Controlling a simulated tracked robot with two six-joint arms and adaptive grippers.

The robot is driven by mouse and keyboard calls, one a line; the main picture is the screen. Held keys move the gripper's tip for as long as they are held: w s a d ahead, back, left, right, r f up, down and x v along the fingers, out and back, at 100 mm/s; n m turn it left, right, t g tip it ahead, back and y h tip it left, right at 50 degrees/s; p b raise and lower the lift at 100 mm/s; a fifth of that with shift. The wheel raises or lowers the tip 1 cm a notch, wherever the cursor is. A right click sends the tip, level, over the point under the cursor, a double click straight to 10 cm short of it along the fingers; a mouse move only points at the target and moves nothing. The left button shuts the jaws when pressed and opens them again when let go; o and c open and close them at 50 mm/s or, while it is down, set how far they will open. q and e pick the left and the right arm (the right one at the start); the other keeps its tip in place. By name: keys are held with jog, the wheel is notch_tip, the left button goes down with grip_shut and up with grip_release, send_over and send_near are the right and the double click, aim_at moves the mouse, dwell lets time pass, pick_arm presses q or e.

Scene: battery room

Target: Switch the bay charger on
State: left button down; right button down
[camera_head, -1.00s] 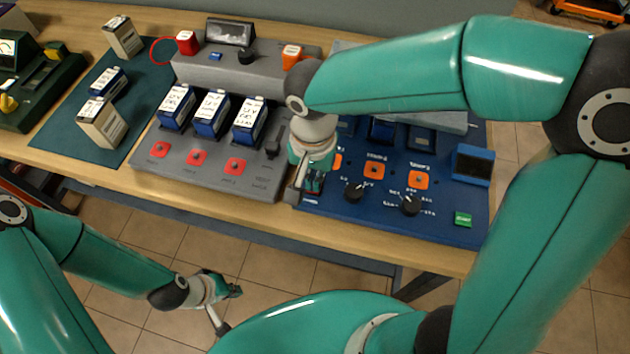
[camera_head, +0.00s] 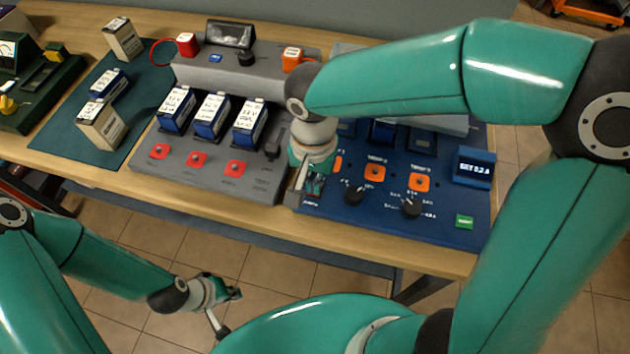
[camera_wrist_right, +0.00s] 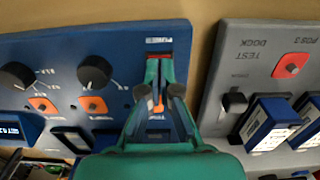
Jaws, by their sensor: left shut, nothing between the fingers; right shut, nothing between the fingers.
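The bay charger (camera_head: 440,228) is the blue panel at the right of the bench. Its display (camera_head: 473,169) is lit with white text, too small to read surely. My right gripper (camera_head: 303,192) is shut and empty at the charger's front left corner. In the right wrist view the charger (camera_wrist_right: 60,60) fills the left, and my right gripper's fingertips (camera_wrist_right: 161,62) are at the switch under the POWER label; a red strip (camera_wrist_right: 154,54) shows there, and the fingers hide most of the switch. My left gripper (camera_head: 232,295) is shut and empty, low in front of the bench.
The grey test dock (camera_head: 215,172) with several blue batteries stands left of the charger; its lever (camera_wrist_right: 234,102) is close to my right gripper. Dark knobs (camera_head: 411,208) and a green button (camera_head: 464,221) are on the charger. A green mat (camera_head: 137,115) lies further left.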

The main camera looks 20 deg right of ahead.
jog(key=shift+r+p, duration=2.1)
jog(key=shift+r, duration=1.05)
